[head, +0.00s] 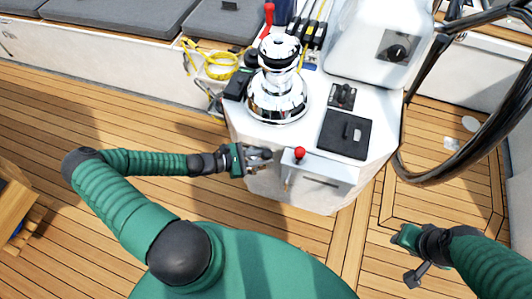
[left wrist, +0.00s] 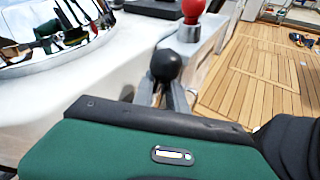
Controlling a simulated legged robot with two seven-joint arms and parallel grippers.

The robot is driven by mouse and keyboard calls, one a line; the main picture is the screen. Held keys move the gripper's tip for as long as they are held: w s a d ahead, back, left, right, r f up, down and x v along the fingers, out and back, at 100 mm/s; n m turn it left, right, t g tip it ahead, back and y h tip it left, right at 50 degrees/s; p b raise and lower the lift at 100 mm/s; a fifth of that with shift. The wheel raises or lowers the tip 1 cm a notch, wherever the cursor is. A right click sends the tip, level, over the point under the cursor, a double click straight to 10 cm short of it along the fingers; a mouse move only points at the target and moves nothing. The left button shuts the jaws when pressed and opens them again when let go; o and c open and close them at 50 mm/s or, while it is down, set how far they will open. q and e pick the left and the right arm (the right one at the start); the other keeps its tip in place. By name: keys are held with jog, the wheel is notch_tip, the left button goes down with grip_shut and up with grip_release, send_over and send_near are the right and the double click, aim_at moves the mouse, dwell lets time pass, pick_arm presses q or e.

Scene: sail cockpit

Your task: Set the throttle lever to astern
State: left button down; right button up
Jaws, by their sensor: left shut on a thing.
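A lever with a black ball knob (left wrist: 166,66) stands upright in the left wrist view, at the edge of the white console. My left gripper (head: 265,156) is shut on this lever; its fingers (left wrist: 168,97) are just below the ball. No ahead or astern marking is readable. My right gripper (head: 408,258) is low at the right, away from the console.
A chrome winch (head: 277,92) stands on the white console (head: 238,122) behind the levers. A black hatch (head: 345,134) and a small switch panel (head: 342,96) lie to the right. The steering wheel (head: 447,170) curves along the right side. Teak deck (head: 115,110) is open at the left.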

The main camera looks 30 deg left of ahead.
pick_arm(q)
jog(key=c, duration=1.8)
grip_release()
jog(key=shift+a+r+h, duration=0.4)
jog(key=shift+a+r, duration=0.05)
jog(key=shift+a, duration=0.1)
jog(key=shift+o, duration=1.4)
jog(key=shift+a, duration=0.25)
jog(key=shift+o, duration=1.1)
jog(key=shift+d+f, duration=0.1)
jog(key=shift+d, duration=0.85)
jog(key=shift+a, duration=0.2)
jog(key=p+v, duration=0.1)
jog(key=v, duration=1.5)
jog(key=shift+s+r, duration=0.25)
jog(key=shift+s, duration=0.15)
pick_arm(e)
jog(key=shift+s+a+r, duration=0.25)
jog(key=shift+a+r, duration=0.65)
jog(key=shift+a, duration=0.1)
